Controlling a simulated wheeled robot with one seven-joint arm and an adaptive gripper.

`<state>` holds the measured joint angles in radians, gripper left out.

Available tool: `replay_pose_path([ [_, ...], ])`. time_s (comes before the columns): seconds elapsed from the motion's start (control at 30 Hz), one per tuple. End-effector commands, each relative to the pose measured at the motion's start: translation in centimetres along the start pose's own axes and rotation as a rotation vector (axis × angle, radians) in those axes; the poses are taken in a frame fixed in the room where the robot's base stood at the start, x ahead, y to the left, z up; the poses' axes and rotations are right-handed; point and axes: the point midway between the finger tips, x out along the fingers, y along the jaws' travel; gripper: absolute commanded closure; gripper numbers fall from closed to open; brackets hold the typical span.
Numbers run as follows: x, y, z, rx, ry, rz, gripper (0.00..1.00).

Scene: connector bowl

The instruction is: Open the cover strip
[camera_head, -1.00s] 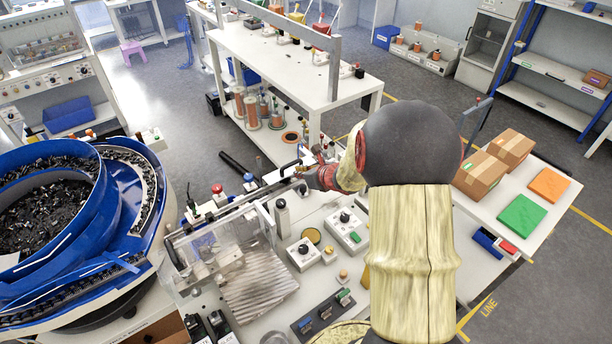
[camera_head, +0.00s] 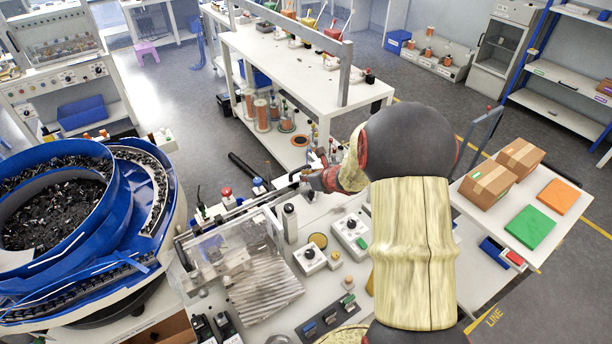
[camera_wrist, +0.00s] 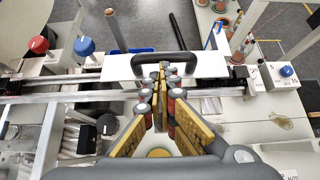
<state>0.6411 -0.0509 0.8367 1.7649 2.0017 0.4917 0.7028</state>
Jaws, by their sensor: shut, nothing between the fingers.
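The cover strip shows in the wrist view as a pale, flat piece (camera_wrist: 192,64) lying across the long metal rail. A black bar handle (camera_wrist: 122,56) stands on it, partly hidden behind my fingers. My gripper (camera_wrist: 163,68) is shut and empty, its yellow-padded fingers converging at the handle; I cannot tell whether they touch it. In the head view my gripper (camera_head: 308,180) is at the right end of the rail, and my arm hides part of that area. The strip looks closed over the rail.
The blue bowl feeder (camera_head: 60,225) stands left. A clear box with a ribbed sheet (camera_head: 262,285) is in front of the rail. Red (camera_wrist: 39,45) and blue (camera_wrist: 84,47) knobs stand beyond it. Cardboard boxes (camera_head: 490,185) lie on the right table.

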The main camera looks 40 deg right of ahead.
Motion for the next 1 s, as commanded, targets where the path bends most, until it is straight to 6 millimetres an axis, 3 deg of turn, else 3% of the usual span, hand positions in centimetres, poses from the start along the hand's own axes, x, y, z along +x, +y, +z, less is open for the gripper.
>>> replay_pose_path([
  [1.0,0.1,0.0,1.2,0.0,0.116,0.0,1.0],
])
